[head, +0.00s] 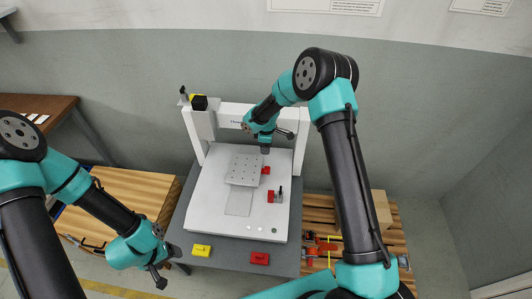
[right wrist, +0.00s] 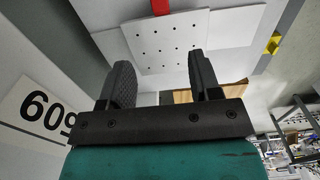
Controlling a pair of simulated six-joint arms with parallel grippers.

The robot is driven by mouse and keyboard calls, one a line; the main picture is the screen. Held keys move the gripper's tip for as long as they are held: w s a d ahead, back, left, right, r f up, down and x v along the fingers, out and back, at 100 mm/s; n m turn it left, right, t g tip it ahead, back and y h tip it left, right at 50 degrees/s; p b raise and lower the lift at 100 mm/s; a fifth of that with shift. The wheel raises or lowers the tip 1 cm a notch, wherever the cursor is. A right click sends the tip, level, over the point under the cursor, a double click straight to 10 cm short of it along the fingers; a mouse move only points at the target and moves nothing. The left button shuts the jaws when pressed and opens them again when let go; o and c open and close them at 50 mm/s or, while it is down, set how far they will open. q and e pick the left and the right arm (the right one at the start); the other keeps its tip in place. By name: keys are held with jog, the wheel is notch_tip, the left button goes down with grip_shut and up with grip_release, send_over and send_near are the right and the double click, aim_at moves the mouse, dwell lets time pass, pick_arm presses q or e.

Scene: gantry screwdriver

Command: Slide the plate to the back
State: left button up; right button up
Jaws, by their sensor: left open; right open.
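The plate (head: 244,168) is a light grey rectangle with a grid of holes. It lies on the white bed (head: 215,205) of the gantry, towards the back, and its holes also show in the right wrist view (right wrist: 165,40). My right gripper (head: 267,136) is at the gantry crossbar, behind the plate. In the right wrist view its two dark fingers (right wrist: 158,85) are apart with nothing between them, and the plate lies beyond them. Contact with the plate is not visible. My left gripper (head: 164,268) is open and empty, low at the left, clear of the bed's front left corner.
The gantry crossbar (head: 231,114) and its uprights stand behind the bed. Red blocks (head: 266,170) and a red clamp (head: 274,197) sit right of the plate. Wooden tables (head: 125,186) flank the machine.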

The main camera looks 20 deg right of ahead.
jog(key=shift+r, duration=0.65)
